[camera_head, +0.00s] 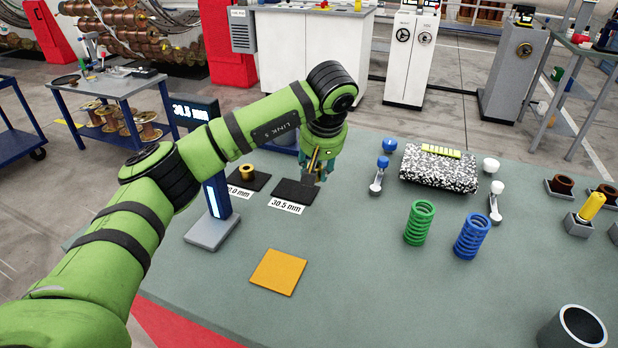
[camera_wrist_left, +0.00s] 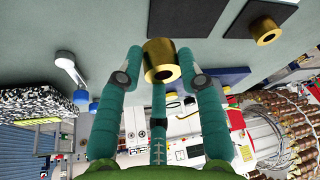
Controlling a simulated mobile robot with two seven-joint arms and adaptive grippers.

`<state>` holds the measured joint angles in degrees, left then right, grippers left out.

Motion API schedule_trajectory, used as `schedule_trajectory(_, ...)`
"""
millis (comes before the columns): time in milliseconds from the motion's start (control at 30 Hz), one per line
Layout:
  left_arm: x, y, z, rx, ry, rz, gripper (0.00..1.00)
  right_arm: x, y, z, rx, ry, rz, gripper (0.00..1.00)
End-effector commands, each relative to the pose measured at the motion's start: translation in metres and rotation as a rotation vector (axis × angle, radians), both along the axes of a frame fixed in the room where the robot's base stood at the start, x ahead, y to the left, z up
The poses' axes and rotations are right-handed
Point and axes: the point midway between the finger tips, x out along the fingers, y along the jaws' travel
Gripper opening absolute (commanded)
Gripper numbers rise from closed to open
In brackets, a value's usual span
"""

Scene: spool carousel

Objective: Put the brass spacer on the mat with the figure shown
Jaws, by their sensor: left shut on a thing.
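My left gripper (camera_head: 318,168) is shut on a brass spacer (camera_wrist_left: 161,62), a short hollow cylinder seen between the fingertips in the left wrist view. In the head view it is over the dark mat (camera_head: 288,190) labelled 30.5 mm; I cannot tell whether the spacer touches the mat. A display (camera_head: 192,112) on a stand reads what looks like 30.5 mm. A second dark mat (camera_head: 262,182), its label partly hidden and ending in 2.0 mm, lies to the left with another brass spacer (camera_head: 247,172) on it. My right gripper is not in view.
An orange square (camera_head: 278,271) lies on the grey-green table in front. Green (camera_head: 420,222) and blue (camera_head: 472,235) springs stand to the right, with a speckled block (camera_head: 438,168) behind. A dark cup (camera_head: 573,330) is at front right. The middle front is clear.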

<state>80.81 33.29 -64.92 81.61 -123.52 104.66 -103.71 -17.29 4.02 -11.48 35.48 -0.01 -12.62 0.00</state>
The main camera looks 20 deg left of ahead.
Motion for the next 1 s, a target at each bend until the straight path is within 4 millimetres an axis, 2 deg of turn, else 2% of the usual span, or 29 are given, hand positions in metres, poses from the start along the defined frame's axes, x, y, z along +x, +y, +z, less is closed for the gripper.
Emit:
schedule_trajectory(100,0.003,0.015,-0.008,-0.001,-0.001,0.001,0.00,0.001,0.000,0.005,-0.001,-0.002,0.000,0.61)
schedule_trajectory(200,0.004,0.020,-0.013,-0.001,-0.001,-0.002,0.00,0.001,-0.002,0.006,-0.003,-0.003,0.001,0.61)
schedule_trajectory(500,0.004,0.021,-0.049,-0.002,0.000,-0.001,0.00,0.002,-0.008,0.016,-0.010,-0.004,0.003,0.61)
schedule_trajectory(900,0.004,0.021,-0.057,0.000,-0.003,-0.001,0.00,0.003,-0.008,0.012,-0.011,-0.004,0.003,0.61)
schedule_trajectory(933,0.004,0.021,-0.057,-0.001,-0.002,-0.002,0.41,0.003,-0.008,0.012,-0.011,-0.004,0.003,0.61)
schedule_trajectory(967,0.004,0.021,-0.056,-0.001,-0.002,-0.002,0.53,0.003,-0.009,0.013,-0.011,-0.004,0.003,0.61)
schedule_trajectory(1000,0.004,0.021,-0.056,-0.001,-0.002,-0.002,0.61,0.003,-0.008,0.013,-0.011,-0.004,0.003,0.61)
